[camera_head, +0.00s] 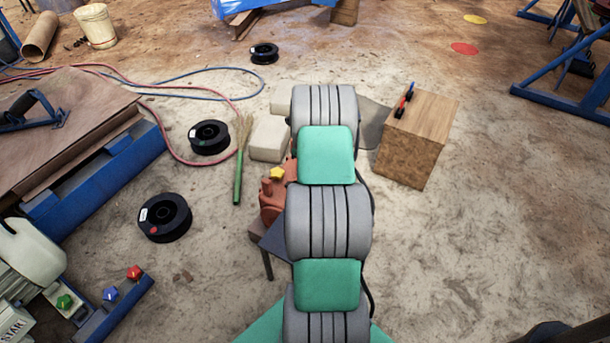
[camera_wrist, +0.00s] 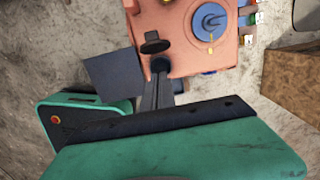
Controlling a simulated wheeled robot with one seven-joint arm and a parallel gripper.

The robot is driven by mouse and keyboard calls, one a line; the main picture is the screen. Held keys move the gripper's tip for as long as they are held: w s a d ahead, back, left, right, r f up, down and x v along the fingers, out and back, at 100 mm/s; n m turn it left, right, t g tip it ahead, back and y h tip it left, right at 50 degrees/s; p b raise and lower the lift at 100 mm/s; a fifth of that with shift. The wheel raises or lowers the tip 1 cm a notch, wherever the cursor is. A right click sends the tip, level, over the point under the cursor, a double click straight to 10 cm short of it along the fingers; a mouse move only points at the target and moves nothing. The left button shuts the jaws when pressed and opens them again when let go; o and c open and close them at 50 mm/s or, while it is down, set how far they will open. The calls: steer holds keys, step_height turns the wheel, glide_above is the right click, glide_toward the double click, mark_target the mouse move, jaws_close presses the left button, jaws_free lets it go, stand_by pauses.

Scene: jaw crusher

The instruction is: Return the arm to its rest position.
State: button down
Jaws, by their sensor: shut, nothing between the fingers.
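My arm, in grey and green segments, reaches up through the middle of the head view; its gripper is hidden there. In the wrist view my gripper (camera_wrist: 160,68) shows as narrow dark fingers, shut and empty, beyond the green hand. The fingertips overlap the lower edge of an orange-red machine (camera_wrist: 226,56) with a blue dial; I cannot tell whether they touch it. In the head view an orange-red machine (camera_head: 270,203) with a yellow knob stands close left of my arm, partly hidden by it.
A wooden block (camera_head: 415,150) stands right of my arm. A pale block (camera_head: 269,139), a green-handled brush (camera_head: 238,175) and black reels (camera_head: 165,218) lie left. A blue bench (camera_head: 95,185) is farther left. The floor at lower right is mostly clear.

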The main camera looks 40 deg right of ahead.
steer(key=a+r+n+p, duration=0.6)
steer(key=a+r, duration=0.4)
steer(key=r, duration=0.5)
steer(key=a+r+n+p, duration=0.5)
steer(key=a+r+n, duration=0.4)
steer(key=r, duration=0.5)
steer(key=s+a+r+n+t+p, duration=0.1)
steer(key=s+a+r+n+p, duration=0.3)
steer(key=a+n, duration=0.5)
steer(key=s+a+r+n+t+p, duration=0.1)
steer(key=s+a+r+n+p, duration=0.3)
steer(key=s+a+r+n, duration=0.4)
steer(key=shift+s+a+r+n+p, duration=0.35)
steer(key=shift+s+a+r, duration=0.35)
steer(key=shift+s, duration=0.3)
